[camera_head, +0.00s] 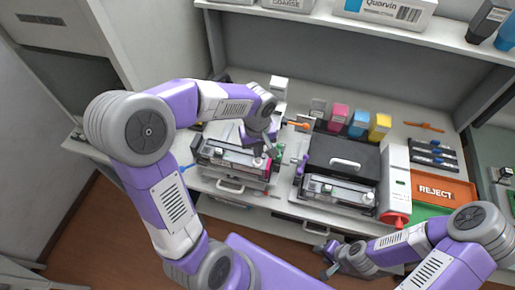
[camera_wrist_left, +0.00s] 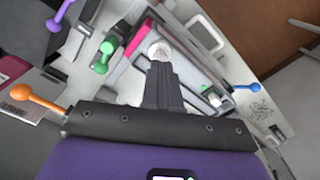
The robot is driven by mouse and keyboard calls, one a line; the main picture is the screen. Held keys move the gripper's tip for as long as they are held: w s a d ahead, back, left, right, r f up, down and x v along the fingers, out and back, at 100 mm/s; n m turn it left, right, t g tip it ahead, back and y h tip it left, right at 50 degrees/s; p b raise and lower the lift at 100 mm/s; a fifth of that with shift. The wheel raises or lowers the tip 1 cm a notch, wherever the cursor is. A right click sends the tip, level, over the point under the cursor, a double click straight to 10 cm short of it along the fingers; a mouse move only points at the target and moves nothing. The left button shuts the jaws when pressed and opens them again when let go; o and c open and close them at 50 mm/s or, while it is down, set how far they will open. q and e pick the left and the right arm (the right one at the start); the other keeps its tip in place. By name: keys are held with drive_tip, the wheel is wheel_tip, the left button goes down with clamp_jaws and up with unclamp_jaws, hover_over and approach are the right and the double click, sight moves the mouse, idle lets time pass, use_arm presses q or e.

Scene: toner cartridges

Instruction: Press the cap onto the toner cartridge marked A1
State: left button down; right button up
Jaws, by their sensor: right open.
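A long dark cartridge with a pink end (camera_head: 235,157) lies in the left fixture on the bench. I cannot read an A1 mark on it. My left gripper (camera_head: 262,152) is over the right end of this cartridge, pointing down. In the left wrist view, its dark fingers (camera_wrist_left: 160,68) are together, with a small round white cap (camera_wrist_left: 159,48) at their tips, by the pink-edged cartridge (camera_wrist_left: 138,42). Whether the cap touches the cartridge is hard to tell. My right gripper (camera_head: 331,258) is open and empty, low in front of the bench.
A second fixture (camera_head: 340,192) stands to the right, before a black case (camera_head: 343,155). Pink (camera_head: 339,117), blue (camera_head: 360,122) and yellow (camera_head: 380,126) boxes stand behind it. An orange REJECT tray (camera_head: 443,191) is at the right. Coloured handles surround my left gripper, including a green one (camera_wrist_left: 101,66).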

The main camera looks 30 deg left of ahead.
use_arm(q)
drive_tip(key=shift+f+b, duration=0.6)
drive_tip(key=shift+f, duration=0.15)
wheel_tip(320, 180, up, 7)
drive_tip(key=p, duration=0.5)
idle(0.6)
idle(0.4)
